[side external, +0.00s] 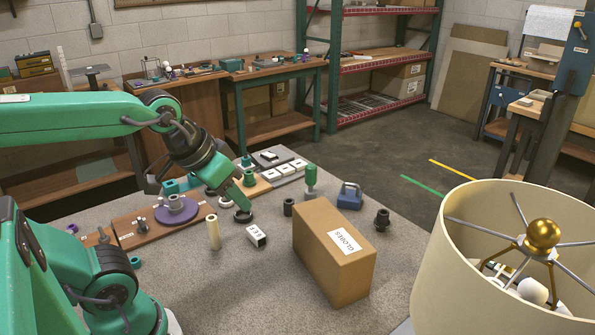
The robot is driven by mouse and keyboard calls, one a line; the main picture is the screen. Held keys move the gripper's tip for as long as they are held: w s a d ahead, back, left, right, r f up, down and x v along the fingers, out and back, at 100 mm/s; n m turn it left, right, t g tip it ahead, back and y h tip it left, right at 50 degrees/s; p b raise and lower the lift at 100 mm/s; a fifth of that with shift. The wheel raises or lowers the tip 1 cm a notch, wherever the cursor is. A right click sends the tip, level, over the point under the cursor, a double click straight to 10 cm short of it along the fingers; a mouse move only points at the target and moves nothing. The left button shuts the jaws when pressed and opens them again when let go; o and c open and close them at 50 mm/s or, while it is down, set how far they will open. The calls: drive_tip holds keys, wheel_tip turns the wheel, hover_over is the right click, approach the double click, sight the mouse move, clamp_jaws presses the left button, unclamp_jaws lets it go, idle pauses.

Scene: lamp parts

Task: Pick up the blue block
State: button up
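A small blue block-like item (349,200) with a lighter loop on top stands on the grey tabletop, behind and right of the cardboard box. It is the only clearly blue block-like item I make out on this table. My gripper (243,211) is at the lower end of my green arm, low over the middle of the table near a dark ring-shaped part. It is well to the left of the blue item and apart from it. Its fingers are too small and dark to tell whether they are open or shut.
A cardboard box (334,252) labelled GLOVES stands at the front middle. A large cream lampshade (450,270) fills the right front. A cream cylinder (212,232), a small white box (256,236), a green-topped part (310,180) and a dark fitting (382,219) stand nearby.

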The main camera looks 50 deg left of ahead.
drive_tip(key=w+a+r+n, duration=0.2)
drive_tip(key=w+n, duration=0.4)
drive_tip(key=w, duration=0.5)
drive_tip(key=n+t+y, duration=0.1)
drive_tip(key=n+t, duration=0.1)
drive_tip(key=n, duration=1.5)
hover_over(351, 184)
drive_tip(key=s, duration=0.4)
wheel_tip(351, 184, down, 17)
drive_tip(key=shift+d+f, duration=0.15)
drive_tip(key=shift+d, duration=0.25)
drive_tip(key=shift+x, duration=2.6)
drive_tip(key=shift+s, duration=0.15)
drive_tip(key=shift+c, duration=0.3)
clamp_jaws()
